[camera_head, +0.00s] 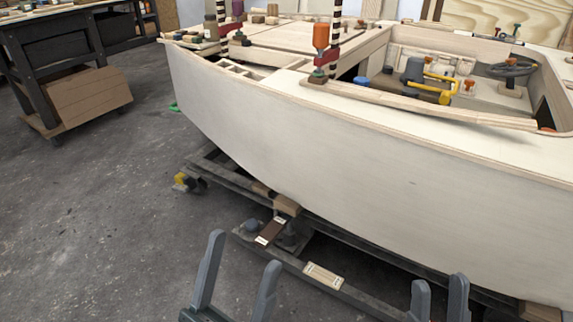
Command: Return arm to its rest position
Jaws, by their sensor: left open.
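My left gripper (245,250) is at the bottom of the head view, left of centre. Its two grey fingers point up and stand apart, with only floor showing between them. My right gripper (439,281) is at the bottom right, in front of the hull's lower side. Its two fingers are apart with a narrower gap, and nothing shows between them. The rest of both arms is out of the picture. The plywood hull (330,150) fills the middle and right, beyond both grippers.
The hull rests on a dark wheeled trolley (357,298) carrying a sanding block (323,275) and a dark brown block (270,231). An orange-handled clamp (320,37) and a yellow-and-grey tool (430,80) are on the hull. A dark workbench (52,75) stands back left. The left floor is clear.

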